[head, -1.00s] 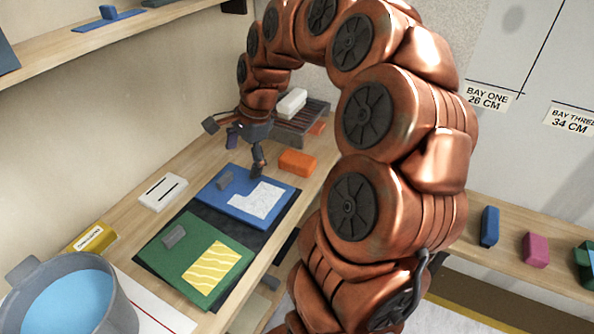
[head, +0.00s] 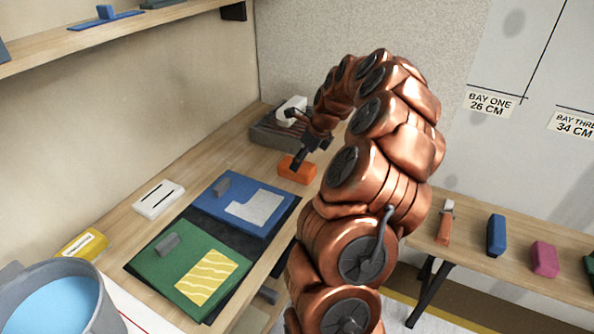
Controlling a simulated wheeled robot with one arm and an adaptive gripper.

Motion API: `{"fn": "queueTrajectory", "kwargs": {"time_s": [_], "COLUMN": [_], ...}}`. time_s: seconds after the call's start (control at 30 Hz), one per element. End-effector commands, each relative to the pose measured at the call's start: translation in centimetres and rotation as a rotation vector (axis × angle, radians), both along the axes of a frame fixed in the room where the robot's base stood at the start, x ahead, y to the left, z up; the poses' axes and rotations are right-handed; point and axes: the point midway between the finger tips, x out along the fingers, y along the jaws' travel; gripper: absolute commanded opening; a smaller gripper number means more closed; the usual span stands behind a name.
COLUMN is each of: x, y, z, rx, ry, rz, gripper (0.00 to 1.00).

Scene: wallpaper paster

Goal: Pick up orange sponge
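The orange sponge (head: 296,169) lies on the wooden bench, towards its far end, just right of the blue board. My gripper (head: 294,138) is at the end of the copper arm, behind and above the sponge in the picture. Its dark fingers are spread apart with nothing seen between them. The lower finger overlaps the top of the sponge in view; I cannot tell whether it touches.
A grey rack (head: 268,136) with a white block (head: 291,107) stands behind the sponge. Blue (head: 227,188) and green (head: 160,268) boards lie nearer on the bench. A bucket (head: 95,310) stands at front left. A second bench (head: 515,268) is at right.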

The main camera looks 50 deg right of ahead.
Motion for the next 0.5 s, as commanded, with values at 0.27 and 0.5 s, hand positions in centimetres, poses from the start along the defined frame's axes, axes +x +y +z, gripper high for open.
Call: {"fn": "queueTrajectory", "kwargs": {"time_s": [0.27, 0.5], "x": [1.2, 1.7], "y": [0.5, 0.6], "z": [-3.0, -4.4], "rx": [0.003, 0.0], "ry": [0.001, -0.002], "rz": [0.003, 0.002], "gripper": [0.98, 0.98]}}
